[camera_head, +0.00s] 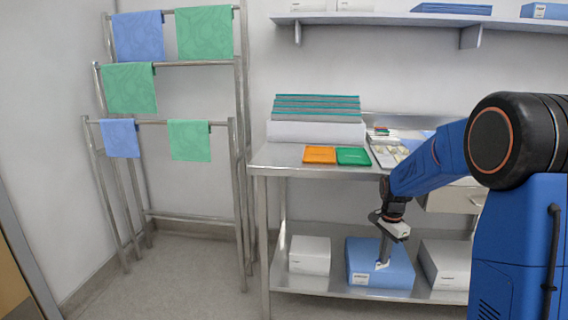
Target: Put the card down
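An orange card-like flat piece (319,155) lies on the metal table (275,158) near its front edge. A green one (353,156) lies just to its right. My gripper (383,262) points down in front of the table, below the tabletop's edge and in front of a blue box. A narrow grey piece with a pale end hangs under the gripper body. I cannot tell whether it is a finger or a thin card seen edge-on. The fingers are too small to read as open or shut.
A stack of teal-edged grey items (316,108) is at the table's back left. Small packets (387,154) lie right of the green piece. The lower shelf holds a white box (310,256) and the blue box (360,258). A rack (240,170) with cloths stands left.

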